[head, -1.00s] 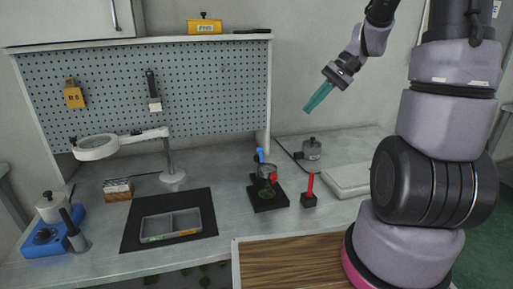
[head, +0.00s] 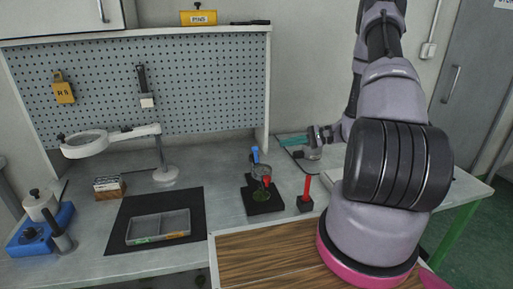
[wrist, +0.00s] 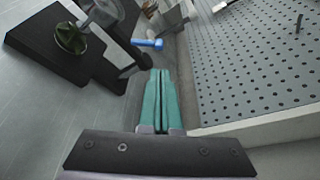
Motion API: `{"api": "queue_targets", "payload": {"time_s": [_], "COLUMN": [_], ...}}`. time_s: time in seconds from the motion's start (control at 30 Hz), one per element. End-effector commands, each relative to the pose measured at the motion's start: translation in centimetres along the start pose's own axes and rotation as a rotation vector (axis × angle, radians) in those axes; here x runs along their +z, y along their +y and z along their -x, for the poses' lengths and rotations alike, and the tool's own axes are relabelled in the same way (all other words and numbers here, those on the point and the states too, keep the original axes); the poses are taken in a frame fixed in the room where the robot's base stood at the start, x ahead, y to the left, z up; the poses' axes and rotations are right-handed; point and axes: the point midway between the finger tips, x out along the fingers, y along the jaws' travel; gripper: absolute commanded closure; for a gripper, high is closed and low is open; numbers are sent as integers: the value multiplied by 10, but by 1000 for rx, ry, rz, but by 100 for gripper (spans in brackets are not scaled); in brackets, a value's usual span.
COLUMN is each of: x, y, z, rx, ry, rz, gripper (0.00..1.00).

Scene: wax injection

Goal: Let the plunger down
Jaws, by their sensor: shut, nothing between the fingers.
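The press (head: 262,173) stands on a black base (head: 263,201) near the middle of the bench, with a green piece on the base. Its blue handle (head: 255,155) sticks up at the back, and a red part shows at its front. I cannot tell which part is the plunger. My gripper (head: 281,142), with teal fingers, is low behind and right of the press, pointing left. In the wrist view the gripper (wrist: 160,72) is shut and empty. The blue handle (wrist: 148,43) lies just beyond its fingertips, apart from them; the black base (wrist: 62,45) is at upper left.
A red-handled tool (head: 307,188) in a black block stands right of the press. The pegboard (head: 200,90) rises behind the bench. A grey tray (head: 160,228) on a black mat and a magnifier (head: 85,145) are left.

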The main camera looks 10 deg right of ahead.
Motion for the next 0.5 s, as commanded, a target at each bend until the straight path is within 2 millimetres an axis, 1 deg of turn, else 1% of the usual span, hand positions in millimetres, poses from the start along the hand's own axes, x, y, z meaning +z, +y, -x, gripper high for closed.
{"api": "queue_targets", "payload": {"time_s": [0.1, 0.37, 0.5], "x": [-3, -3, -3], "y": [3, 2, 2], "z": [0, 0, -7], "rx": [-12, -11, -10], "ry": [2, 2, 0], "rz": [-5, -4, -4], "gripper": [100, 100, 100]}}
